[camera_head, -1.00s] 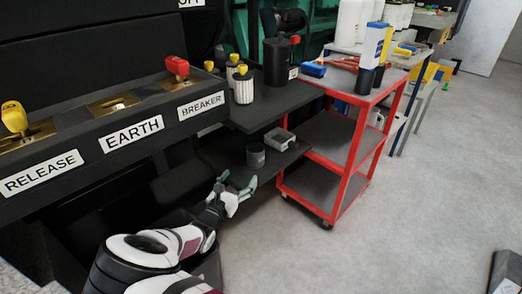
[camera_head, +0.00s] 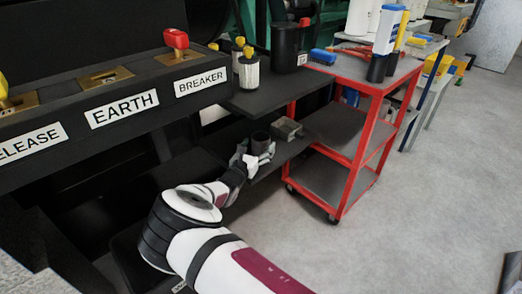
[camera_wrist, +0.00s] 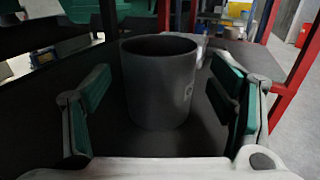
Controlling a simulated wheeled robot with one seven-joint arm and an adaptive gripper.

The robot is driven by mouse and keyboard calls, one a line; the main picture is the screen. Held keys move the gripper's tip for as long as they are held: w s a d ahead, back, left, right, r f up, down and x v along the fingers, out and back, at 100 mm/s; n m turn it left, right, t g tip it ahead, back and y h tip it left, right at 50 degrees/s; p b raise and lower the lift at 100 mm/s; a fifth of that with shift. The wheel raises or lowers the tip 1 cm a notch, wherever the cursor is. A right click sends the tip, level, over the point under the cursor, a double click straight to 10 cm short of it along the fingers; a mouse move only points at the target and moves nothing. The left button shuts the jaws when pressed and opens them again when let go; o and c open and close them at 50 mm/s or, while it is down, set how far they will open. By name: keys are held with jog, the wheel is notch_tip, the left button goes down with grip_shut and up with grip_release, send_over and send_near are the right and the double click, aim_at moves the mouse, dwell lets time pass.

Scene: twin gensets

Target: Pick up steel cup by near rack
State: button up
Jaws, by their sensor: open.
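The steel cup (camera_wrist: 160,85) is a dark grey, open-topped cylinder standing upright on the lower dark shelf (camera_head: 284,160). In the wrist view it stands between the two green-padded fingers of my gripper (camera_wrist: 160,108), with a gap on each side. In the head view my gripper (camera_head: 256,158) is at the shelf, and the cup (camera_head: 260,141) shows just behind its fingers. My gripper is open and holds nothing. The cup's base is partly hidden in the head view.
A grey box-like tray (camera_head: 287,129) sits just right of the cup. A red cart (camera_head: 346,140) stands close on the right. The upper shelf (camera_head: 283,93) with canisters hangs above. A panel labelled EARTH (camera_head: 121,108) is at left.

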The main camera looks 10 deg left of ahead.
jog(key=shift+b+x, duration=0.35)
jog(key=shift+x, duration=0.95)
jog(key=c, duration=1.3)
jog(key=shift+r, duration=0.15)
